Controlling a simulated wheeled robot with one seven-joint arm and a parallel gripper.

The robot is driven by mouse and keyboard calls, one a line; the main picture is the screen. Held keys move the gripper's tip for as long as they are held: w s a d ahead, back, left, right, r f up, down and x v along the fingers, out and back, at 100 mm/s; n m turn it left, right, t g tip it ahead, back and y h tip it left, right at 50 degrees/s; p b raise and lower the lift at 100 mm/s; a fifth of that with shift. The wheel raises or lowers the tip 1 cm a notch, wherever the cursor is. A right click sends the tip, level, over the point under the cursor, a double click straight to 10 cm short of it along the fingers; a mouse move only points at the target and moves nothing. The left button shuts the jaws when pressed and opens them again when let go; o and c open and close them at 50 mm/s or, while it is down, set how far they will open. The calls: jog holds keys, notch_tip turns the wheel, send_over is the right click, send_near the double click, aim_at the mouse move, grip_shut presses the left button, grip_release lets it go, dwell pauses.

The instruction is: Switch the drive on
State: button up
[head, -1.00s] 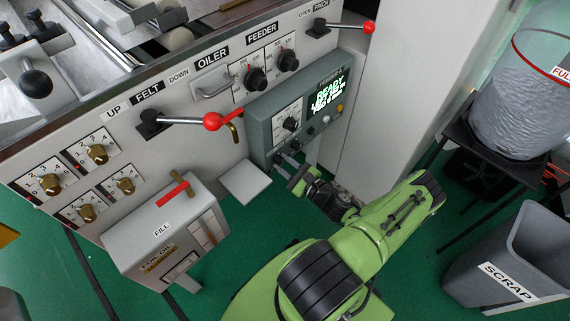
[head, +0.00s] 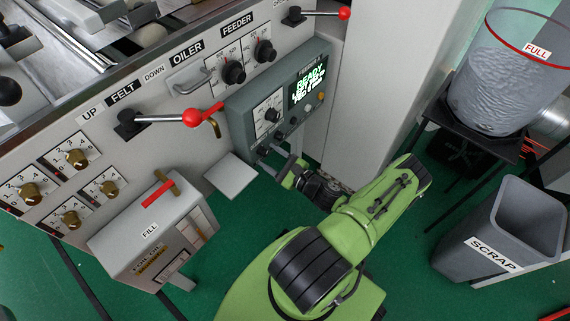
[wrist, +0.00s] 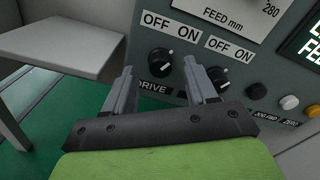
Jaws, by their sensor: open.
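The drive knob (wrist: 160,62) is a black rotary knob with a white mark on a grey panel. An OFF/ON label (wrist: 171,25) sits above it and a partly covered DRIVE label (wrist: 153,88) below. The knob's mark points up and right; which setting this is I cannot tell surely. My gripper (wrist: 158,68) is open, its two fingers on either side of the knob in the wrist view. Whether they touch it I cannot tell. In the head view my gripper (head: 274,157) is at the lower left of the control box (head: 240,121), hiding the knob.
A second OFF/ON knob (wrist: 218,78) stands close beside my right finger. Buttons (wrist: 288,102) follow to its right. A pale shelf (head: 231,176) juts out left of my gripper. The red-balled felt lever (head: 193,118) projects above it. A scrap bin (head: 493,235) stands at right.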

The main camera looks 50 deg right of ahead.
jog(key=s+p, duration=0.2)
jog(key=s, duration=1.2)
jog(key=shift+s+d, duration=0.2)
jog(key=shift+s, duration=0.2)
